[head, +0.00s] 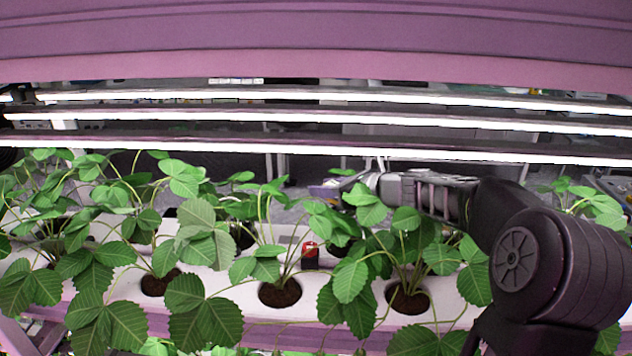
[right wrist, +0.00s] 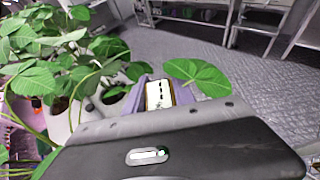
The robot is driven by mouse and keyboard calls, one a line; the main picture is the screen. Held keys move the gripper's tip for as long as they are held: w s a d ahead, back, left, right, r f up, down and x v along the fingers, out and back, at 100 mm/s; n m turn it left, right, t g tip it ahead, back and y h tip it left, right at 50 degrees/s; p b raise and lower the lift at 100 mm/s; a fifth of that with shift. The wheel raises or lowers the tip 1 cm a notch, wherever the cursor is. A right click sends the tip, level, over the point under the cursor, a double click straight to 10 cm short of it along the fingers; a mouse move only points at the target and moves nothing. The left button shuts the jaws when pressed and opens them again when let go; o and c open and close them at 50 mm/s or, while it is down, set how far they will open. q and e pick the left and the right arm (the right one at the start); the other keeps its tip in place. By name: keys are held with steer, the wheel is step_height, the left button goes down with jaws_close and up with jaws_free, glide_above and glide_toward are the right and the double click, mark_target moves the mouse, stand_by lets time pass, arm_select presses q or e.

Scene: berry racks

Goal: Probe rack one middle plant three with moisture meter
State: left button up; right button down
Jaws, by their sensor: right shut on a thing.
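My right gripper (head: 336,189) reaches in from the right over the plants, partly behind leaves. In the right wrist view its purple fingers are shut on a small device with a white face and yellowish edge, which looks like the moisture meter (right wrist: 158,95). Its lower end is hidden, so I cannot tell whether it touches soil. Leafy plants stand in round dark soil holes of a white trough (head: 345,302): one hole at left (head: 160,283), one in the middle (head: 280,293), one at right (head: 408,298). I cannot tell which is plant three. My left gripper is not in view.
A small red-and-black object (head: 310,255) stands on the trough behind the middle hole. Lit lamp bars (head: 300,115) and a pink shelf edge (head: 300,65) run across above the plants. Leaves crowd around the gripper. Open floor (right wrist: 215,60) lies beyond the rack.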

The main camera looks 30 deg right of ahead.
mark_target(333, 219)
steer(key=shift+f+b, duration=2.05)
steer(key=shift+f, duration=0.1)
steer(key=shift+f+b, duration=0.55)
steer(key=shift+f, duration=0.15)
stand_by(0.9)
steer(key=shift+f+b, duration=1.35)
steer(key=shift+f, duration=0.15)
steer(key=c, duration=1)
jaws_free()
steer(key=shift+o, duration=0.6)
